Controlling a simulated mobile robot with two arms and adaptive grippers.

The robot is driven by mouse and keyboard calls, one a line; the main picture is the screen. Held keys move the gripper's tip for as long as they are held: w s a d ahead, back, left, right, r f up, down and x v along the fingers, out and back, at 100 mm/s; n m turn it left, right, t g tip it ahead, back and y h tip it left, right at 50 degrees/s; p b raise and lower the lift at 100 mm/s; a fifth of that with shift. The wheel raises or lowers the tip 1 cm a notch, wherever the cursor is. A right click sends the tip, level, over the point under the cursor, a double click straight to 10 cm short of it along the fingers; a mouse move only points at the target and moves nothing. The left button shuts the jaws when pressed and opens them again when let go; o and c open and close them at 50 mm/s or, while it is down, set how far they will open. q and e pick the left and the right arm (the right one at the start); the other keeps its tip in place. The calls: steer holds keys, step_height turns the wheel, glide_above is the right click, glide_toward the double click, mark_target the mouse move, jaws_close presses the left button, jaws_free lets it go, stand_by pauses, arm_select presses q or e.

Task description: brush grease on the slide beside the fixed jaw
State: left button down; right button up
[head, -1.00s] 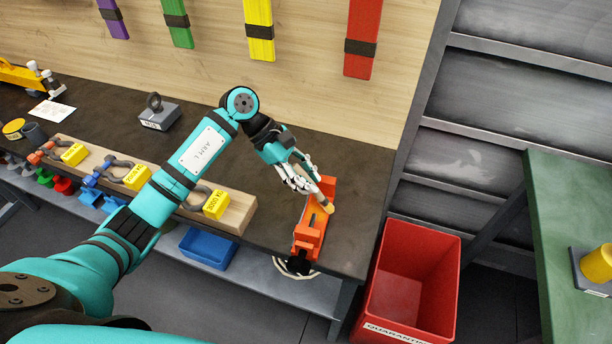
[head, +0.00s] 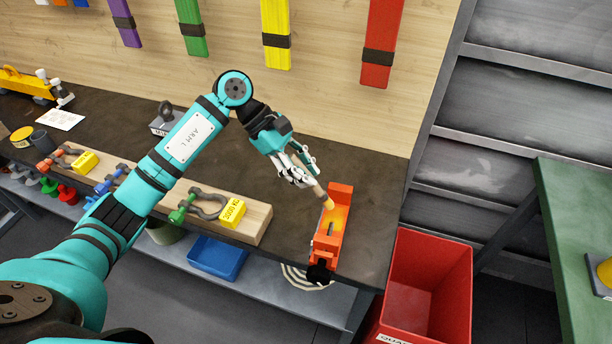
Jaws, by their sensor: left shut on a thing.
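The orange vise (head: 336,240) stands at the right front end of the dark workbench. Its taller orange jaw block (head: 341,192) is at the far end, and a slide with a dark slot runs toward the bench's front edge. My left gripper (head: 308,176) is shut on a brush (head: 322,193) with a tan handle and a yellowish tip. The brush is tilted, its tip down at the slide close to the far jaw block. I cannot tell for sure whether the tip touches. A bright yellow-orange patch shows on the slide just below the tip. My right gripper is not in view.
A wooden board (head: 258,222) with shackles and yellow tags lies left of the vise. A red bin (head: 430,275) stands on the floor to the right. A blue tray (head: 218,258) sits on the lower shelf. A green table (head: 580,215) is at far right.

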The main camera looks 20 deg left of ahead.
arm_select(q)
steer(key=shift+a+r, duration=0.2)
steer(key=shift+r, duration=0.7)
steer(key=shift+r+p, duration=0.35)
steer(key=shift+d+r, duration=0.1)
steer(key=shift+r, duration=0.25)
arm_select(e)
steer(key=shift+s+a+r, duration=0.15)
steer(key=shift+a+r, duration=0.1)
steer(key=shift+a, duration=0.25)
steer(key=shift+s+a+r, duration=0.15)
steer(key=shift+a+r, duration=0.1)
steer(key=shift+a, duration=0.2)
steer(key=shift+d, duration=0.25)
